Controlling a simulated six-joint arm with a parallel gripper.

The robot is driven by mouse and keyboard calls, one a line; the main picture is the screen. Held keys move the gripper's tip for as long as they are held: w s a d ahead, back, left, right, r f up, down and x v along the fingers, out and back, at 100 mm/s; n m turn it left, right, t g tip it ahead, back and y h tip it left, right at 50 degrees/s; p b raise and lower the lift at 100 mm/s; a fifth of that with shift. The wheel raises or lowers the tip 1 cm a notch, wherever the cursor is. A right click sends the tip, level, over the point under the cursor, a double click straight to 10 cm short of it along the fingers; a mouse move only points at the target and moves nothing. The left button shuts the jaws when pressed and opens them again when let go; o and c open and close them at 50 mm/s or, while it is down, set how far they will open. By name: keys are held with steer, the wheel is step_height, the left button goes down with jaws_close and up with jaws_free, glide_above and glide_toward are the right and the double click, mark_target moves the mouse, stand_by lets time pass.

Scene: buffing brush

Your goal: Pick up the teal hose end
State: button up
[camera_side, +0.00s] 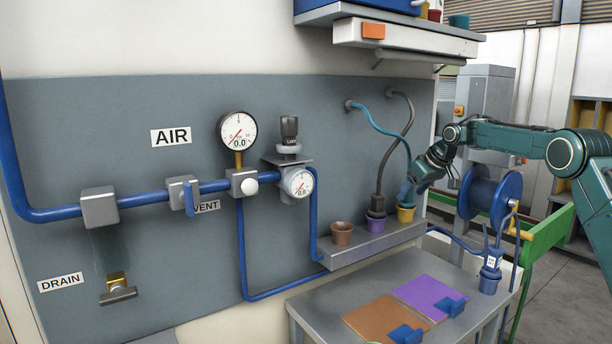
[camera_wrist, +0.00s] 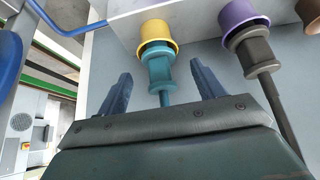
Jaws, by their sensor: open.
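The teal hose end (camera_wrist: 158,68) sits with its tip in a yellow cup (camera_wrist: 159,34), seen in the wrist view. My gripper (camera_wrist: 161,82) is open, with one blue finger on each side of the teal hose end and a gap on both sides. In the side view my gripper (camera_side: 415,184) is at the right end of the shelf, just above the yellow cup (camera_side: 405,214), and partly covers the teal hose end. The teal hose (camera_side: 375,124) runs from the wall down to it.
A dark grey hose end (camera_side: 376,204) stands in the purple cup (camera_side: 376,223) close beside. A brown cup (camera_side: 342,233) is empty. The grey shelf (camera_side: 365,247) carries the cups. A blue reel (camera_side: 490,196) stands right of my gripper. A table (camera_side: 330,302) with coloured mats is below.

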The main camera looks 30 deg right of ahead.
mark_target(406, 203)
steer(key=shift+x, duration=1.35)
steer(key=c, duration=1.1)
